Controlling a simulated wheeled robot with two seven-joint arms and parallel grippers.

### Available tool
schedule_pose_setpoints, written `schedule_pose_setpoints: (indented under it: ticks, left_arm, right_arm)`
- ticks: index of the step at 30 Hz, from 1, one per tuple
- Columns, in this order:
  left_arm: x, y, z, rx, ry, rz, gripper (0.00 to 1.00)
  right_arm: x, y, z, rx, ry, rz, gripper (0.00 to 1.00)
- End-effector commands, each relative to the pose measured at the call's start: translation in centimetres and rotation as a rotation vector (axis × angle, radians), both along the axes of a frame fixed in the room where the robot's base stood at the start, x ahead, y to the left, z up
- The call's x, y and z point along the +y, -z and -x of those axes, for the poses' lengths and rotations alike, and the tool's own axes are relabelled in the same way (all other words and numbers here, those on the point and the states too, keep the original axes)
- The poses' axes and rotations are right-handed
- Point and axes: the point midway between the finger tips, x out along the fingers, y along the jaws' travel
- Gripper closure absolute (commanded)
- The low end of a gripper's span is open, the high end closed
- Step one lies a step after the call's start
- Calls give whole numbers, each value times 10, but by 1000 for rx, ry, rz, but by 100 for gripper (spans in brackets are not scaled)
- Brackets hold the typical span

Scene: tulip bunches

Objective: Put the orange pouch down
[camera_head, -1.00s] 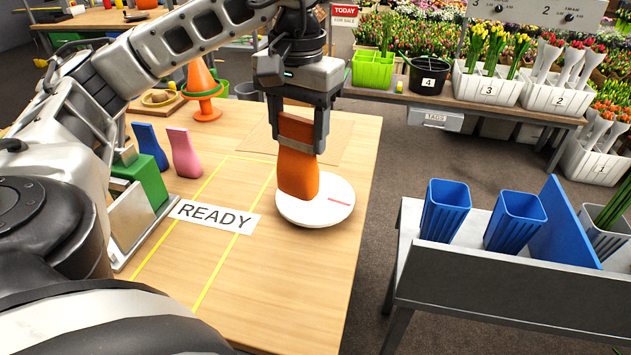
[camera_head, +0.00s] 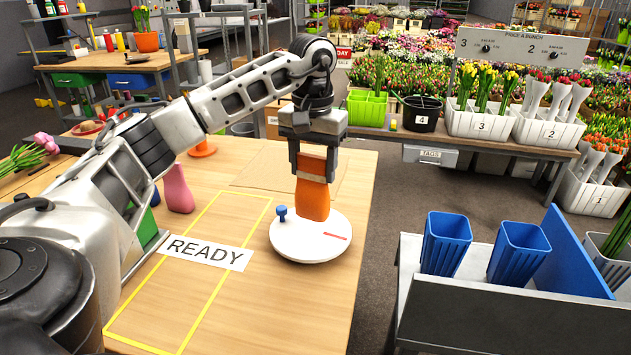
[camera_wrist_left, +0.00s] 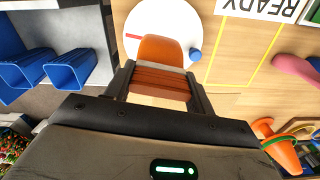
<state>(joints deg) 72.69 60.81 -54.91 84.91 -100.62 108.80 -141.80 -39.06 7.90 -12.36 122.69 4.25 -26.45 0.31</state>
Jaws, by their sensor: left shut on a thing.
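The orange pouch (camera_head: 312,200) is upright at the white round disc (camera_head: 300,250), over its far part. I cannot tell if the pouch's bottom touches the disc. My left gripper (camera_head: 314,172) points down and is shut on the pouch's ribbed upper part. In the left wrist view the pouch (camera_wrist_left: 162,50) sits between the fingers (camera_wrist_left: 158,84), with the white disc (camera_wrist_left: 150,18) behind it. My right gripper is not in view.
A blue knob (camera_head: 282,212) stands at the disc's left edge. A READY label (camera_head: 206,252) and a yellow outlined zone (camera_head: 190,310) lie left of it. Blue pots (camera_head: 445,243) are in a grey stand at right.

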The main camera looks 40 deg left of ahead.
Motion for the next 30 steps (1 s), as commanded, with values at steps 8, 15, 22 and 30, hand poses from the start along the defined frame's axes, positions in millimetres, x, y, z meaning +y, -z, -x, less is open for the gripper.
schedule_pose_setpoints:
  ticks: [8,15,22,30]
  left_arm:
    - [1,34,-8,3,1,-1,70]
    - [1,41,-8,-1,1,0,70]
    - [1,45,-8,-1,1,0,70]
    - [1,44,-8,-1,1,0,24]
  right_arm:
    - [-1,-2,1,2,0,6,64]
    - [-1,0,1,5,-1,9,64]
    - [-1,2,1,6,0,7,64]
    - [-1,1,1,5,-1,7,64]
